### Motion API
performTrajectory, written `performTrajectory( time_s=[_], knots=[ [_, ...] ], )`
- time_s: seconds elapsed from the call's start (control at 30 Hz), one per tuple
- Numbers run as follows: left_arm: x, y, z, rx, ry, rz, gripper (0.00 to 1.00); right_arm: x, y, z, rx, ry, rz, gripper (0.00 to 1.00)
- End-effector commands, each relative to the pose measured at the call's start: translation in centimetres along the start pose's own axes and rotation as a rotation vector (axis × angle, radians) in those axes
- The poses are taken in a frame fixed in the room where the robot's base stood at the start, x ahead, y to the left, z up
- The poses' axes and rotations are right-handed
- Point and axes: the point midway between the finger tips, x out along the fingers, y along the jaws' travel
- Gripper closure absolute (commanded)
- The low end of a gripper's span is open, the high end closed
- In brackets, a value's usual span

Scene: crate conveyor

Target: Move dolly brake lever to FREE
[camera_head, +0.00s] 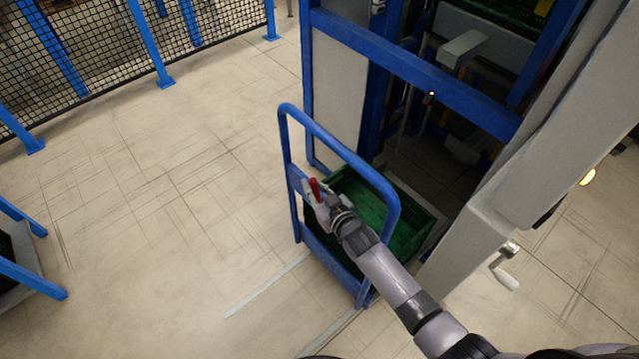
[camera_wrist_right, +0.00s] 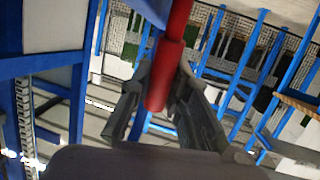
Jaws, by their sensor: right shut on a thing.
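The dolly (camera_head: 345,150) has a blue tubular push frame and stands in front of the blue machine frame. Its brake lever (camera_head: 315,188) has a red handle and sits on the left side of the push frame. My right gripper (camera_head: 321,200) is at this lever. In the right wrist view, the red lever (camera_wrist_right: 164,75) lies between the two fingers of the right gripper (camera_wrist_right: 165,100), which is shut on it. No FREE marking can be read. My left gripper is not in view.
A green crate (camera_head: 425,212) sits on the dolly, partly behind my right arm. A grey column with a crank handle (camera_head: 505,268) stands to the right. A blue-posted mesh fence (camera_head: 95,45) is at the back left. The floor (camera_head: 150,200) left of the dolly is clear.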

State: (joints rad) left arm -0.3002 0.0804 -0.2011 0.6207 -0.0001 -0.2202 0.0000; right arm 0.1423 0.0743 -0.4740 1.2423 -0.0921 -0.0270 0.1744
Motion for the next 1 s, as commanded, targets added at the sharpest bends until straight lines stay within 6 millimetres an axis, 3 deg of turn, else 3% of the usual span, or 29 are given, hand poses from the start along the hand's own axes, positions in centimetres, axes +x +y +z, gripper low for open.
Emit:
performTrajectory(
  time_s=[0.03,0.3,0.6,1.0],
  knots=[
    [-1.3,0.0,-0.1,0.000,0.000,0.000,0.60,0.3,0.0,-0.8,-0.008,-0.035,0.000,1.00],
    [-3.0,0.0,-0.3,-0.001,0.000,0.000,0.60,2.5,-0.5,-0.1,-0.044,-0.215,0.000,1.00],
    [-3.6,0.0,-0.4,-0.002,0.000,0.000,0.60,3.8,-0.7,0.6,-0.065,-0.329,0.000,1.00],
    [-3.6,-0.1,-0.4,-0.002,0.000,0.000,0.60,4.0,-0.8,0.8,-0.070,-0.350,0.000,1.00]
  ],
)
